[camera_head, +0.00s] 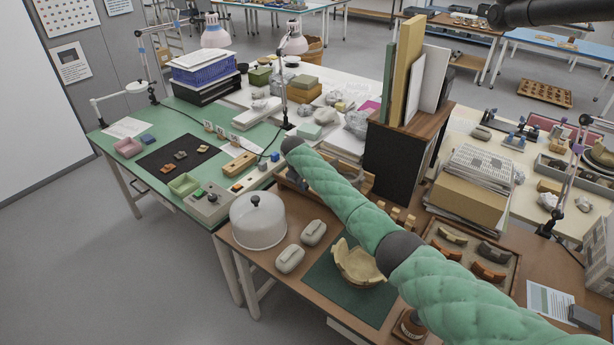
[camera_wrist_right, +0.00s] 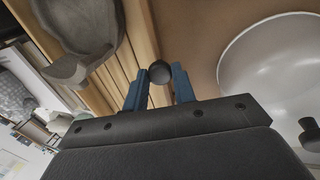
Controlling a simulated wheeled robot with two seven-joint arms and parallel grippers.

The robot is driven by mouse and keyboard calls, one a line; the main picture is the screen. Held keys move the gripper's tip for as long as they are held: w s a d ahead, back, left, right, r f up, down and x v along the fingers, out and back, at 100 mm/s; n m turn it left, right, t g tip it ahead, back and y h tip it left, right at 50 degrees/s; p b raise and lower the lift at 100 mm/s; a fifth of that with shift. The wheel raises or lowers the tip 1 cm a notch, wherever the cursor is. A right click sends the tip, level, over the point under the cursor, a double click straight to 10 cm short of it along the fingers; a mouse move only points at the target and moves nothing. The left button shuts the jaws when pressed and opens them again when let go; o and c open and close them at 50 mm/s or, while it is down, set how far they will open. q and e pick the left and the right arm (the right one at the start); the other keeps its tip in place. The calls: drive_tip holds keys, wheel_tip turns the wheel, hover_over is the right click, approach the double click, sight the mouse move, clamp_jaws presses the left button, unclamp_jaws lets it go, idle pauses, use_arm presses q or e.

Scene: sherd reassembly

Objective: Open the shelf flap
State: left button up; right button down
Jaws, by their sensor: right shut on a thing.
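In the right wrist view my right gripper (camera_wrist_right: 160,85) has its two blue fingers closed around a round black knob (camera_wrist_right: 160,71). Light wooden strips (camera_wrist_right: 120,62) and a plain brown surface (camera_wrist_right: 190,35) lie just beyond the knob. I cannot tell for certain which is the shelf flap, or how far it is open. In the head view a low wooden shelf (camera_head: 362,180) stands behind my green right arm, left of the dark cabinet. The arm covers most of it and hides the right gripper. My left gripper is not in view.
A pale dome cover (camera_head: 258,222) with a black knob stands close left, also in the wrist view (camera_wrist_right: 275,70). A dark cabinet (camera_head: 392,160) is close on the right.

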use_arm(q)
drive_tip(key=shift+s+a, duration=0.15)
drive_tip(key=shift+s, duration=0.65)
use_arm(e)
drive_tip(key=shift+s+a+f+t+h, duration=0.35)
drive_tip(key=shift+s+a+t+h, duration=0.1)
drive_tip(key=shift+s+t+h, duration=0.2)
drive_tip(key=shift+s+a+f+t+h, duration=0.3)
drive_tip(key=shift+s+a+t+h, duration=0.15)
drive_tip(key=shift+t, duration=0.3)
drive_tip(key=c, duration=1.1)
unclamp_jaws()
drive_tip(key=shift+c, duration=0.2)
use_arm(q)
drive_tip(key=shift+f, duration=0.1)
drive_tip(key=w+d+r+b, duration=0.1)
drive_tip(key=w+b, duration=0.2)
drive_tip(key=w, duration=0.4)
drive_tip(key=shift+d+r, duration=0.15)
use_arm(e)
drive_tip(key=v, duration=0.7)
drive_tip(key=shift+s+r, duration=0.3)
